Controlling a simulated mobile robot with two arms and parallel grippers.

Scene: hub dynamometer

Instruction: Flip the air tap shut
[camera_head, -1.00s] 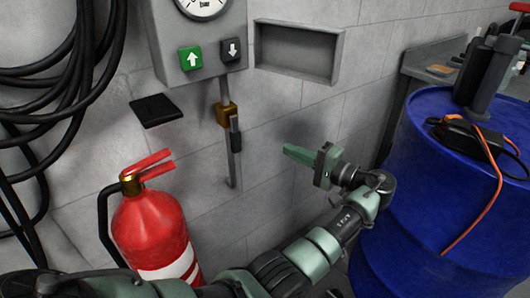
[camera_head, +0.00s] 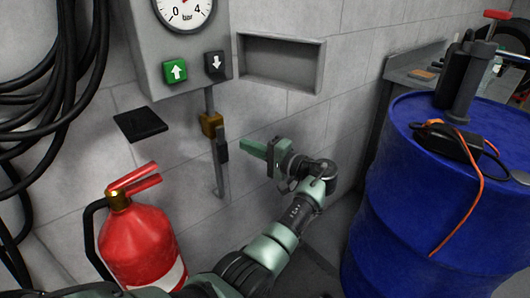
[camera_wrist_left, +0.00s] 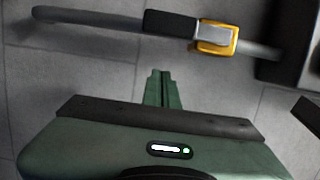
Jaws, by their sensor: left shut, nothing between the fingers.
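The air tap has a brass body (camera_head: 211,124) on a grey pipe below the gauge box, with a black-sleeved lever (camera_head: 222,146) hanging down along the pipe. In the left wrist view the brass body (camera_wrist_left: 216,50) and the black lever sleeve (camera_wrist_left: 170,23) lie across the top, beyond my fingertips. My left gripper (camera_head: 246,147) is shut and empty, just right of the lever, its fingers pointing left towards it. The closed fingers (camera_wrist_left: 160,78) also show in the left wrist view, with a gap to the lever. My right gripper is not in view.
The gauge box (camera_head: 180,45) with green and black arrow buttons is above the tap. A black plate (camera_head: 140,123) juts from the wall on the left. A red fire extinguisher (camera_head: 140,245) stands lower left, and a blue barrel (camera_head: 410,215) stands right. A wall recess (camera_head: 282,62) is empty.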

